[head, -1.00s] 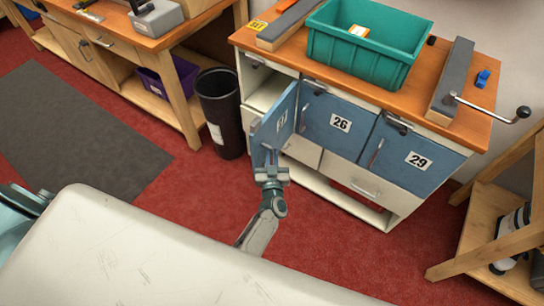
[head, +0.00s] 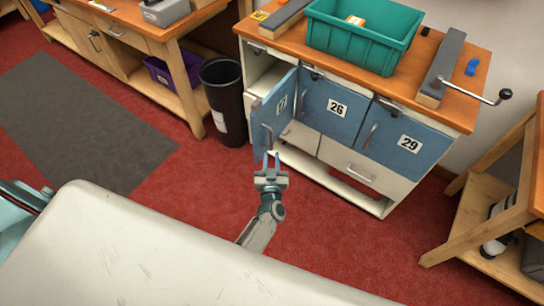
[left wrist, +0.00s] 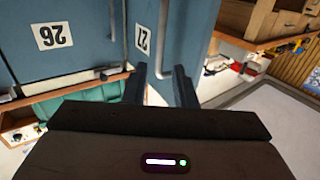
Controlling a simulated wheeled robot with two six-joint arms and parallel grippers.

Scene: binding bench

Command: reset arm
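My left gripper (head: 271,160) is in front of the cabinet, just below the swung-open blue door (head: 283,104), whose number plate is hard to read. Its two fingers are apart with nothing between them. In the left wrist view the open fingers (left wrist: 161,88) show near the lower end of that door's long handle (left wrist: 165,40), and they do not grip it. In the head view the handle (head: 268,137) is just above the fingertips. My right gripper is in neither view.
Shut blue doors 26 (head: 336,108) and 29 (head: 408,144) are beside the open one. A teal bin (head: 362,38) and a vise crank (head: 490,98) are on the bench top. A black waste bin (head: 224,103) stands left. Red floor (head: 330,235) is clear in front.

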